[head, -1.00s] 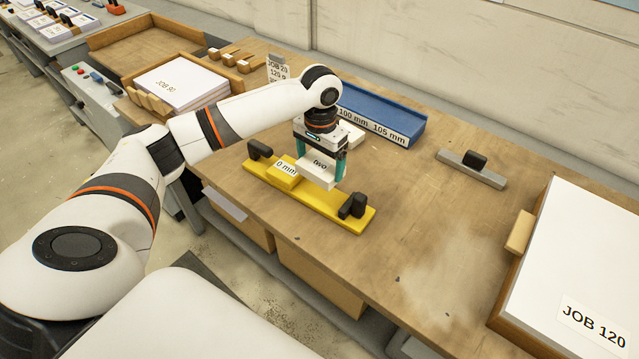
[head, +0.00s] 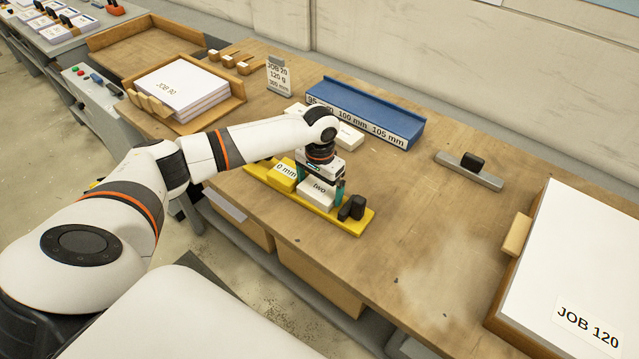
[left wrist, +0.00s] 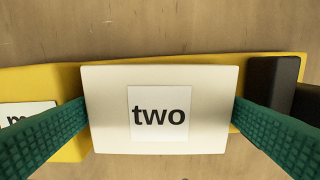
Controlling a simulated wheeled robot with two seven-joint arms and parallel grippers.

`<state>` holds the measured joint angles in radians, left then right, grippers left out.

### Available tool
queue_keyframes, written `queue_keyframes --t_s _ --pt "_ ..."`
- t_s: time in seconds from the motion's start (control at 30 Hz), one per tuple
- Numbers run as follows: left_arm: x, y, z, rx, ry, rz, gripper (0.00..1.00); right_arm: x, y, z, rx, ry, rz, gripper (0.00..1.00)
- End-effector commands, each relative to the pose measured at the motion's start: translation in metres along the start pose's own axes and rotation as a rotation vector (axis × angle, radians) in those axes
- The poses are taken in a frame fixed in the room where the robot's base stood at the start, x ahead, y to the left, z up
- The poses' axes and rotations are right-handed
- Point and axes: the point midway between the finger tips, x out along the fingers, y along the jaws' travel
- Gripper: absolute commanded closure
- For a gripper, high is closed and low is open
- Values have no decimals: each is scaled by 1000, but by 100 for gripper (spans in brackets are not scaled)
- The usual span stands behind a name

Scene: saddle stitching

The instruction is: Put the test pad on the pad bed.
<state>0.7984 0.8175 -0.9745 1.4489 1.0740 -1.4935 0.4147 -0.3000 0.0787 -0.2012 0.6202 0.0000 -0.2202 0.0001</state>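A white pad labelled "two" (head: 318,190) is between the teal fingers of my left gripper (head: 320,186). It is over the yellow bed (head: 335,220), between the bed's raised "0 mm" block (head: 284,174) and the black blocks (head: 352,207) at its right end. The left wrist view shows the pad (left wrist: 160,75) level, with the left gripper's fingers (left wrist: 160,118) against its two ends. It looks down on or just above the bed; its underside is hidden. My right gripper is not in view.
A blue rack (head: 370,112) with mm labels stands behind, with white pads (head: 348,137) in front of it. A JOB 20 card (head: 279,76) stands at the back. A grey bar with a black knob (head: 470,170) and a JOB 120 paper stack (head: 575,260) are right.

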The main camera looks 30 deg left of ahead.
Motion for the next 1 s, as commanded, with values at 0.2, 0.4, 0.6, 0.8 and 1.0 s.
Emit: queue_keyframes --t_s 0.2,0.4,0.6,0.8,1.0 --pt "-1 0 0 0 0 0 0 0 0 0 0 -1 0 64" --pt "-18 0 1 1 -2 -1 0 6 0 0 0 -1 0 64" --pt "-61 0 1 0 -5 -1 0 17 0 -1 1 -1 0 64" --pt "-100 0 1 1 -4 -1 0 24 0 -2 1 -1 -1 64" --pt "-120 0 1 0 0 -2 0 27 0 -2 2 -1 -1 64"
